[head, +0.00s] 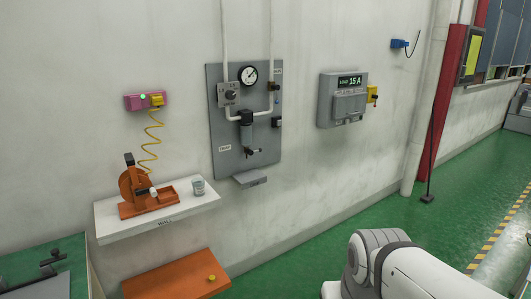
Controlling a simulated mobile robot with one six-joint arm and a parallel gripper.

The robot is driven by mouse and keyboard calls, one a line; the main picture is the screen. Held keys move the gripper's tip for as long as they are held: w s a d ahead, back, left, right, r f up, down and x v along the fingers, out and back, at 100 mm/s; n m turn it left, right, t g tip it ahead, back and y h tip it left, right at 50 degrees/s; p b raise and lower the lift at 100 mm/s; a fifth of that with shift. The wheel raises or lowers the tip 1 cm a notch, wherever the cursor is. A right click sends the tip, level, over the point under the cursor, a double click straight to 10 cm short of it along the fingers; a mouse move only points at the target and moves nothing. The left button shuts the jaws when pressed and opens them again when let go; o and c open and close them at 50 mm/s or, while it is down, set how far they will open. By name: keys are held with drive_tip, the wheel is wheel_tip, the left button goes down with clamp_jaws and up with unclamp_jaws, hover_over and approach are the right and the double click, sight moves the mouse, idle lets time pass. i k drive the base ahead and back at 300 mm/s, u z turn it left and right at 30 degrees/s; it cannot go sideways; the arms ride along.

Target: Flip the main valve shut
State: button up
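A grey wall panel (222,130) carries a round gauge (248,76), a grey box with a dark knob (229,94) and a filter unit with a hanging bowl (246,135). A small dark lever-like part (252,152) sits below the bowl. My white arm shows at the bottom right, well away from the panel. My gripper is out of view.
A white shelf (112,233) left of the panel holds an orange machine (133,190) and a cup (198,186). An orange surface (160,290) is below. A grey "LOAD 15 A" box (342,100) hangs right. The green floor at right is mostly clear.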

sight(277, 95)
drive_tip(key=u, duration=0.1)
drive_tip(key=i, duration=1.2)
drive_tip(key=z, duration=0.8)
drive_tip(key=i, duration=1.05)
drive_tip(key=u, duration=1.2)
